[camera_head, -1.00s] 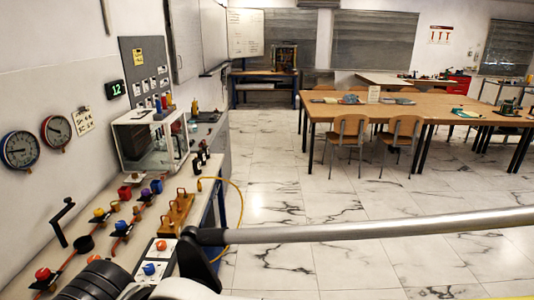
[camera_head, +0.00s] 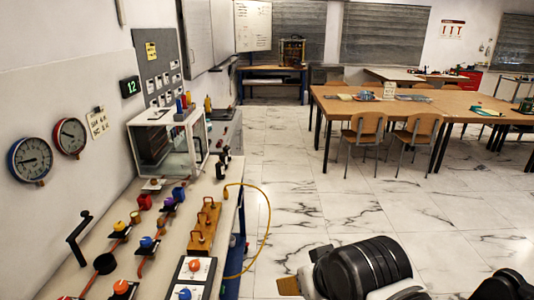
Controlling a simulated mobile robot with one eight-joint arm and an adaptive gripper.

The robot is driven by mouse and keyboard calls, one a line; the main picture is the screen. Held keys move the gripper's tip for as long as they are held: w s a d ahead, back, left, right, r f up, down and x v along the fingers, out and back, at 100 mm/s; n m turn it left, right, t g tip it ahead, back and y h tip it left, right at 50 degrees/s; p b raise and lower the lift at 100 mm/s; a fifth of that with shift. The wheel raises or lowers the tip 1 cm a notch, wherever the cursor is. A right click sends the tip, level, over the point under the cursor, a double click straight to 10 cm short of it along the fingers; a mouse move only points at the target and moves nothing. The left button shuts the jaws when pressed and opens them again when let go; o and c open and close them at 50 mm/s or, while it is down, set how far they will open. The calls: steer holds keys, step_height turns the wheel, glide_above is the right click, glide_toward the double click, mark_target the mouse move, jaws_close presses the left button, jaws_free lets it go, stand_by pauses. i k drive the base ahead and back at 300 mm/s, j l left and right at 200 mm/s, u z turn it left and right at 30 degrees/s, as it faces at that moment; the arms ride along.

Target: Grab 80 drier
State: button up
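I cannot make out any thing marked 80 or clearly a drier. A white-framed clear case (camera_head: 196,150) stands on the bench (camera_head: 62,278) at left, with a dark panel inside. Small dark upright items (camera_head: 220,168) stand just right of it. Small coloured items, red, yellow and blue, show at the top of the case (camera_head: 183,104). Black arm joints of mine show at the lower right, well right of the bench and apart from the case. My gripper's fingers cannot be seen.
The bench holds a black crank (camera_head: 78,238), coloured knobs on copper pipes and a wooden block with hooks (camera_head: 205,224). A yellow hose (camera_head: 268,215) loops off its right edge. Two gauges (camera_head: 30,160) hang on the wall. Marble floor (camera_head: 300,195) is open before the wooden table (camera_head: 400,105).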

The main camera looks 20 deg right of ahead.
mark_target(227, 149)
steer(key=i+l+u, duration=0.2)
steer(key=i, duration=0.2)
steer(key=i+l+u, duration=0.25)
steer(key=i, duration=0.15)
steer(key=i+l+u, duration=0.45)
steer(key=i+l, duration=0.3)
steer(key=i+l+u, duration=0.2)
steer(key=l, duration=0.25)
steer(key=i+l+u, duration=0.25)
steer(key=i+l, duration=0.15)
steer(key=i+l+u, duration=0.2)
steer(key=l, duration=0.45)
steer(key=i+l+u, duration=0.2)
steer(key=l, duration=0.35)
